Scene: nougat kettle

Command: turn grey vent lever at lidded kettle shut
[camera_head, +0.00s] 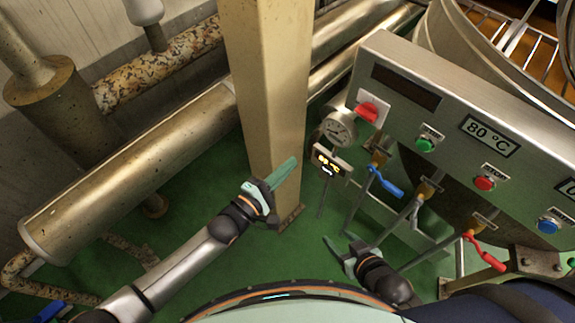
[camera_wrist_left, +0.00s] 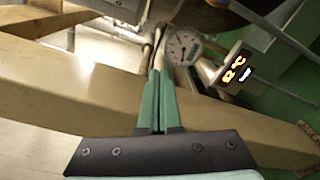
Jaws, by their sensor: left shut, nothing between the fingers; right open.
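A lever with a grey handle (camera_head: 415,213) sits on a brass valve under the steel control panel, between a blue lever and a red lever. Its exact angle is hard to tell. The steel kettle (camera_head: 450,35) stands behind the panel at the top right, mostly cut off; no lid can be made out. My left gripper (camera_head: 289,166) is shut and empty in front of the beige post, left of the levers. Its closed green fingers also show in the left wrist view (camera_wrist_left: 158,75). My right gripper (camera_head: 343,248) is open and empty, low and left of the grey lever.
The beige post (camera_head: 265,80) stands close to my left gripper. A blue lever (camera_head: 387,183) and a red lever (camera_head: 486,252) flank the grey one. A dial gauge (camera_head: 339,128) and small display (camera_head: 330,161) hang left of the panel (camera_head: 400,65). Green floor (camera_head: 190,215) is open at left.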

